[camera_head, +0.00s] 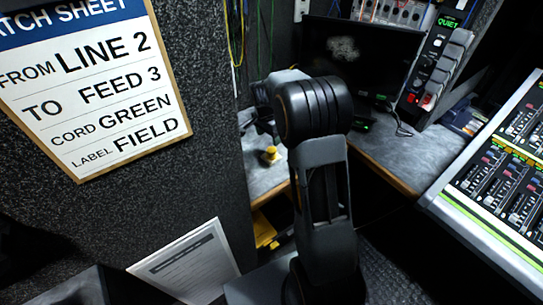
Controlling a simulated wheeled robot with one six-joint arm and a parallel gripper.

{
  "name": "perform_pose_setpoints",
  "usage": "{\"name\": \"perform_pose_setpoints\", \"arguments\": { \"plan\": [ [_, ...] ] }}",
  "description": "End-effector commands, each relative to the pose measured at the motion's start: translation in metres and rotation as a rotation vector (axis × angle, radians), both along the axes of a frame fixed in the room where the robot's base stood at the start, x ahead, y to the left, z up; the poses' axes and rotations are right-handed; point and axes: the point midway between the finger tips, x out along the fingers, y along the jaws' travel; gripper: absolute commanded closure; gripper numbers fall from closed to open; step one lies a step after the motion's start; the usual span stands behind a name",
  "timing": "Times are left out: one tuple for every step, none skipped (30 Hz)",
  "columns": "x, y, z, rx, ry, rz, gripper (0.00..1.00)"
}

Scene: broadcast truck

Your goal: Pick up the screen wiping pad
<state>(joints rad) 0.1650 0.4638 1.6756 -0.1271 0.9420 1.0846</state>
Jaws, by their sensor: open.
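I cannot make out the screen wiping pad for certain. A small yellow knob-like thing (270,154) stands on the grey desk (395,155), left of my arm; I cannot tell whether it is part of the pad. My gripper (264,130) is small and dark in this view, partly hidden behind my own arm. It is open, above and close to the yellow thing, with no object visible in it. A dark monitor (372,62) with a pale smudge on its screen stands at the back of the desk.
A speckled dark partition (215,80) with a patch sheet (95,85) fills the left. A QUIET-lit switch panel (436,65) stands right of the monitor. A mixing console (505,170) is at the right. Yellow items (264,230) lie below the desk edge.

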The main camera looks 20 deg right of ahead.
Motion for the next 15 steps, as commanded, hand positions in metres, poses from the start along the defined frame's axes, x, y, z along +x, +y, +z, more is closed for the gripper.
{"name": "perform_pose_setpoints", "arguments": {
  "plan": [
    [0.000,-0.001,-0.010,0.001,0.004,0.000,0.31],
    [0.000,-0.002,-0.014,0.001,0.004,0.000,0.31],
    [0.000,-0.002,-0.019,0.000,0.002,0.000,0.31],
    [0.000,-0.003,-0.022,0.000,0.002,-0.001,0.31],
    [0.000,-0.003,-0.025,0.000,0.002,-0.001,0.31],
    [0.001,-0.004,-0.028,0.000,0.002,-0.001,0.31],
    [0.001,-0.004,-0.030,0.001,0.001,-0.002,0.31],
    [0.001,-0.005,-0.031,0.000,0.000,-0.002,0.31],
    [0.001,-0.005,-0.032,0.000,0.000,-0.002,0.31],
    [0.001,-0.005,-0.033,0.000,0.000,-0.002,0.31],
    [0.001,-0.005,-0.034,0.000,0.000,-0.003,0.31],
    [0.001,-0.006,-0.037,0.001,0.001,-0.003,0.31],
    [0.000,-0.006,-0.040,0.000,0.002,-0.004,0.31],
    [0.000,-0.007,-0.044,0.001,0.003,-0.004,0.31],
    [0.000,-0.007,-0.050,0.001,0.003,-0.004,0.31]
  ]
}}
